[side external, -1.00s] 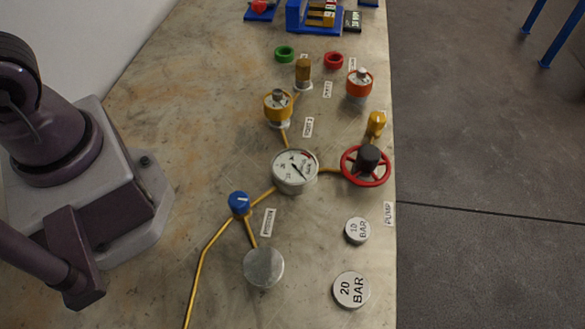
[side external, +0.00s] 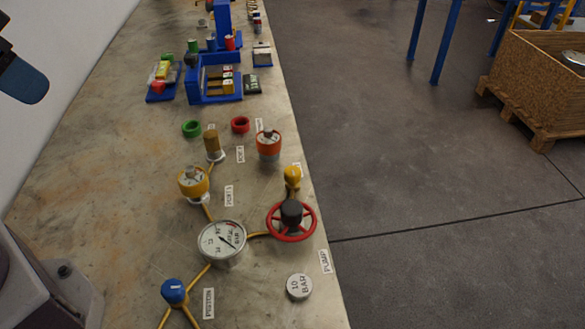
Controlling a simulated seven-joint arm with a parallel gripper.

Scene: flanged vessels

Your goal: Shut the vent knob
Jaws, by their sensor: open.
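A small yellow knob (side external: 292,176) stands near the bench's right edge, just behind the red handwheel; a label beside it is mostly hidden. A blue knob (side external: 174,292) with a white line on top stands at the lower left, next to a label that seems to read PISTON. No readable label shows which knob is the vent knob. A round dial gauge (side external: 221,240) sits between the two knobs, joined to yellow pipes. My gripper's fingers are not in view; only part of my arm shows at the upper left, away from the knobs.
The red handwheel (side external: 291,220) with a black hub stands near the PUMP label. Yellow (side external: 193,183) and orange (side external: 268,146) gauges, a brass fitting (side external: 213,144), green (side external: 191,128) and red (side external: 240,125) rings, a 10 BAR weight (side external: 299,286) and a blue rack (side external: 213,88) share the bench.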

